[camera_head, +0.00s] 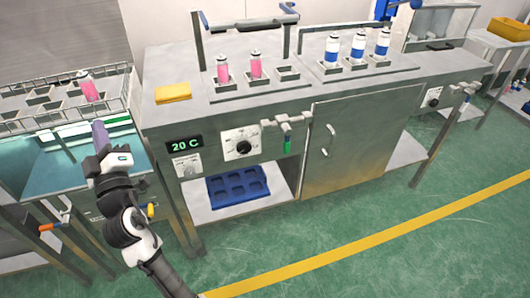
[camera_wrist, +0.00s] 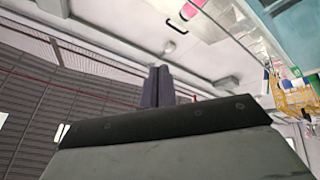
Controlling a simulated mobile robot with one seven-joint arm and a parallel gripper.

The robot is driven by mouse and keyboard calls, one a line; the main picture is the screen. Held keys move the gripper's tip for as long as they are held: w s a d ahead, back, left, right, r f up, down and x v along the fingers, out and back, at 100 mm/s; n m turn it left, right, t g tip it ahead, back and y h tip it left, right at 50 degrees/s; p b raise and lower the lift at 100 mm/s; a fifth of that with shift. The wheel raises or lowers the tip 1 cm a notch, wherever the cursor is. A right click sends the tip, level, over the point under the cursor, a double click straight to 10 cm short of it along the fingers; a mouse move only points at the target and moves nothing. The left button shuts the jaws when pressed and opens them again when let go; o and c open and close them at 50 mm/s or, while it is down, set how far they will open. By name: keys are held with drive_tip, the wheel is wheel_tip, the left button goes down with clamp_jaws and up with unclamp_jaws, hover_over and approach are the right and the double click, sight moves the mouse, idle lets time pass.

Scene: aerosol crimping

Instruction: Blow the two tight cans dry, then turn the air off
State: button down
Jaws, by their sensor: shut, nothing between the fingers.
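Two pink cans with white tops, a left one (camera_head: 222,70) and a right one (camera_head: 255,66), stand upright in holders on the steel bench. I cannot tell which cans are tight. A green-handled valve (camera_head: 287,146) hangs on the bench front; another valve (camera_head: 465,90) is at the right end. Which one serves the air is unclear. My gripper (camera_head: 100,130) points up over the teal bath, just below the rack. Its fingers (camera_wrist: 158,86) are together and empty.
Several blue-and-white cans (camera_head: 358,47) stand in holders on the bench's right half. A yellow cloth (camera_head: 173,93) lies on the left. A blue tray (camera_head: 238,187) sits on the shelf below. An orange-handled valve (camera_head: 46,227) is lower left. The green floor (camera_head: 350,230) in front is clear.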

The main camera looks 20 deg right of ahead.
drive_tip(key=w+d+f+m+g+h+p, duration=0.1)
drive_tip(key=w+d+f+g+h, duration=0.1)
drive_tip(key=d+f+h, duration=0.45)
drive_tip(key=w+d+f+m+g+h, duration=0.15)
drive_tip(key=d+f+h, duration=0.25)
drive_tip(key=d+f, duration=0.6)
drive_tip(key=s+d+f+g+h, duration=0.2)
drive_tip(key=d+f+g+h, duration=0.1)
drive_tip(key=d, duration=0.4)
drive_tip(key=s+d+f+g+h, duration=0.2)
drive_tip(key=d+f+g+h, duration=0.1)
drive_tip(key=d, duration=0.4)
drive_tip(key=shift+s+d+f+p, duration=0.3)
drive_tip(key=shift+d+f+p, duration=0.15)
drive_tip(key=shift+f, duration=0.3)
drive_tip(key=p, duration=0.4)
approach(286, 139)
drive_tip(key=shift+w+d+f, duration=1.75)
drive_tip(key=shift+w+f, duration=0.15)
drive_tip(key=shift+w, duration=0.95)
